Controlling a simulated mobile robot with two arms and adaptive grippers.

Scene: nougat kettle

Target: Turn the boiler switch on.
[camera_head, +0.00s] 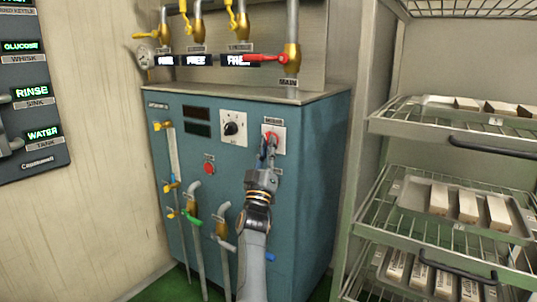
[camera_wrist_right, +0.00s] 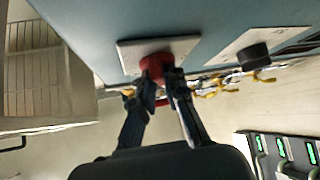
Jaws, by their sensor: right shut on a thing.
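The boiler (camera_head: 213,205) is a blue-green cabinet with pipes and valves on its front. Its red switch (camera_head: 271,134) sits on a white plate at the upper right of the front. In the right wrist view the red switch (camera_wrist_right: 156,66) stands out from its plate, between my fingertips. My right gripper (camera_head: 267,149) is at the switch, with its fingers closed on it; the fingers (camera_wrist_right: 163,84) hide part of it. The exact turn of the switch cannot be told. My left gripper is not in view.
A black knob (camera_head: 231,128) on a white plate is left of the switch, and a red button (camera_head: 209,167) is below it. Valve pipes (camera_head: 223,232) stick out lower left. A wire rack (camera_head: 440,130) with trays stands close on the right. A panel (camera_head: 30,90) hangs at left.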

